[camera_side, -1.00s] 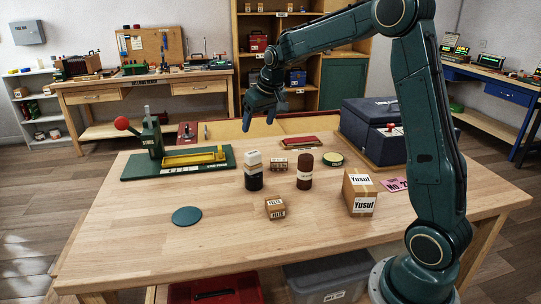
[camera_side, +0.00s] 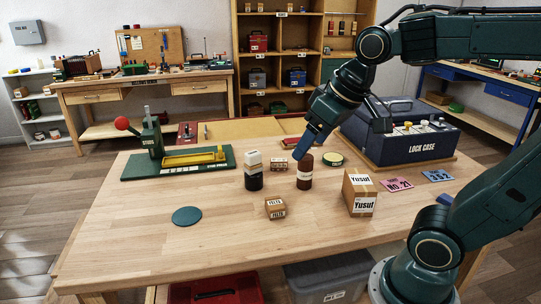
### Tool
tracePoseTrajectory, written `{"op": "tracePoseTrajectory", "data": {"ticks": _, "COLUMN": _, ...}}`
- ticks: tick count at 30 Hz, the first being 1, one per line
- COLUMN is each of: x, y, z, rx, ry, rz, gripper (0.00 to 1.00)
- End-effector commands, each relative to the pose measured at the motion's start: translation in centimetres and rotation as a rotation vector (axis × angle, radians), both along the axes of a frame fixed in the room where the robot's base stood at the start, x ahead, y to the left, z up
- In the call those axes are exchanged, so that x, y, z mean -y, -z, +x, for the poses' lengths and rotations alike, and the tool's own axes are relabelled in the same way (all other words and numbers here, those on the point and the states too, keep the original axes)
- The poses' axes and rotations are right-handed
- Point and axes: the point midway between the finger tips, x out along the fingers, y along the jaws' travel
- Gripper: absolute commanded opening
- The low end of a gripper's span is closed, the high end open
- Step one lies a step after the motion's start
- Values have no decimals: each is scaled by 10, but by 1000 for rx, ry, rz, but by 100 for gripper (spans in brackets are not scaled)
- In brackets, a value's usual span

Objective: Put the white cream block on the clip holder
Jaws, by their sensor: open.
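A white-cream block (camera_side: 253,157) shows as the pale upper part of a small upright piece, standing on a dark cylinder (camera_side: 254,181) near the middle of the table. I cannot tell whether the two are separate. No part is clearly recognisable as the clip holder. My gripper (camera_side: 341,141) is open and empty. It is above the back right of the table, in front of the lock case. One blue finger appears close to the top of a brown cylinder (camera_side: 304,165); I cannot tell whether they touch. The pale block is to the left of the gripper.
A green press (camera_side: 130,172) with a yellow tray and red knob stands at the left. A Yusuf box (camera_side: 360,190), a small Felix box (camera_side: 275,208), a green disc (camera_side: 187,216), a yellow-lidded tin (camera_side: 333,159) and the lock case (camera_side: 420,145) stand around.

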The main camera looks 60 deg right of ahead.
Motion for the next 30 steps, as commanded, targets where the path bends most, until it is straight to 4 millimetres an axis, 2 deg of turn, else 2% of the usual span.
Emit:
{"op": "tracePoseTrajectory", "data": {"ticks": 1, "x": -5, "y": 3, "z": -14, "rx": 7, "ry": -15, "rz": 0, "gripper": 69}}
{"op": "tracePoseTrajectory", "data": {"ticks": 3, "x": -10, "y": 8, "z": -30, "rx": 12, "ry": -32, "rz": 0, "gripper": 69}}
{"op": "tracePoseTrajectory", "data": {"ticks": 10, "x": -19, "y": 23, "z": -64, "rx": 18, "ry": -67, "rz": 0, "gripper": 69}}
{"op": "tracePoseTrajectory", "data": {"ticks": 15, "x": -20, "y": 27, "z": -71, "rx": 19, "ry": -75, "rz": 1, "gripper": 69}}
{"op": "tracePoseTrajectory", "data": {"ticks": 30, "x": -20, "y": 26, "z": -71, "rx": 19, "ry": -75, "rz": 1, "gripper": 69}}
